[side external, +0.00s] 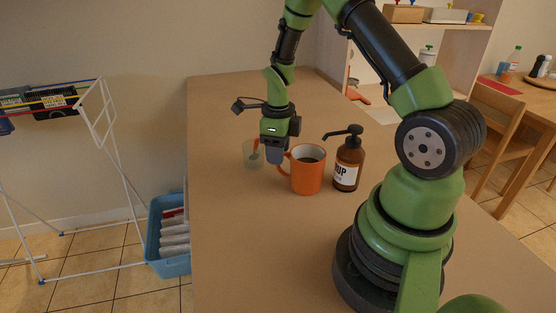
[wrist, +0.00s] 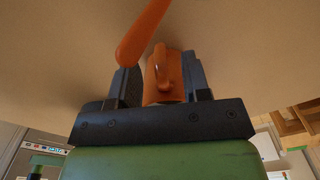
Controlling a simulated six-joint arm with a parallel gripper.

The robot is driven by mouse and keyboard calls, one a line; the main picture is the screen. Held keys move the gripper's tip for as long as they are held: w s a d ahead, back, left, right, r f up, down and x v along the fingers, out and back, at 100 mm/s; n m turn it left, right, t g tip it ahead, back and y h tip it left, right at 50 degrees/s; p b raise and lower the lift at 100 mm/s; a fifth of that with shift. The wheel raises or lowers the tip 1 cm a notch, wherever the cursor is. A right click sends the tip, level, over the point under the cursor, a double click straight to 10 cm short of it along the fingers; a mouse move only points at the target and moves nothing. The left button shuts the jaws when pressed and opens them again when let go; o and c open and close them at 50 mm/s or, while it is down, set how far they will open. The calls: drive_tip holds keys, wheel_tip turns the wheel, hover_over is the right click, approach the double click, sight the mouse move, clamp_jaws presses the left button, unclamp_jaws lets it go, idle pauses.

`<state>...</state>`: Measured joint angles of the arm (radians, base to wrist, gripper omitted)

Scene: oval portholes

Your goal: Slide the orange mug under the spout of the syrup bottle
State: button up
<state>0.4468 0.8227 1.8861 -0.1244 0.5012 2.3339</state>
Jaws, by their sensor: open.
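The orange mug (side external: 309,176) stands upright on the table, with its handle on the left and something dark inside. The brown syrup bottle (side external: 347,168) stands just right of it; its black pump spout (side external: 340,132) points left, toward the mug's side and above rim height. My gripper (side external: 275,154) points down at the handle side of the mug. In the wrist view my gripper (wrist: 160,88) has its fingers apart, with an orange part, apparently the mug (wrist: 164,82), between them. Whether the fingers touch it cannot be told.
A pale translucent cup (side external: 252,154) stands just left of my gripper. The table's left front is clear.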

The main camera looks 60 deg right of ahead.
sight(278, 169)
drive_tip(key=shift+f, duration=2.05)
clamp_jaws()
